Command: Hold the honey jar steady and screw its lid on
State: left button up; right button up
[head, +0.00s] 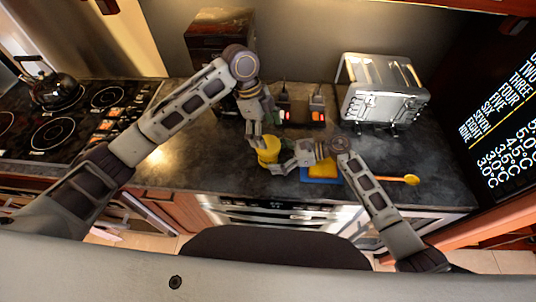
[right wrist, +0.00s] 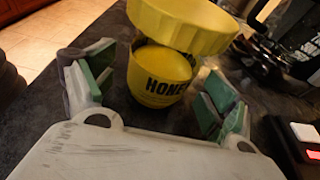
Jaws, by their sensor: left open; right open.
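The yellow honey jar (right wrist: 160,85) stands on the dark counter, its black lettering partly visible in the right wrist view. In the head view the jar and lid read as one yellow shape (head: 268,151). My left gripper (head: 256,138) is open, above and left of this shape. My right gripper (head: 281,163) is open beside it on the right. In the right wrist view its green-padded fingers (right wrist: 155,92) stand apart on both sides of the jar.
A blue mat (head: 318,180) with a yellow item on it lies right of the jar, with a yellow spoon (head: 411,180) beyond. A silver toaster (head: 383,90) stands behind. Small red-lit and green-lit devices (head: 300,116) sit behind the jar. The stove (head: 60,125) is left.

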jog(key=shift+v, duration=5.15)
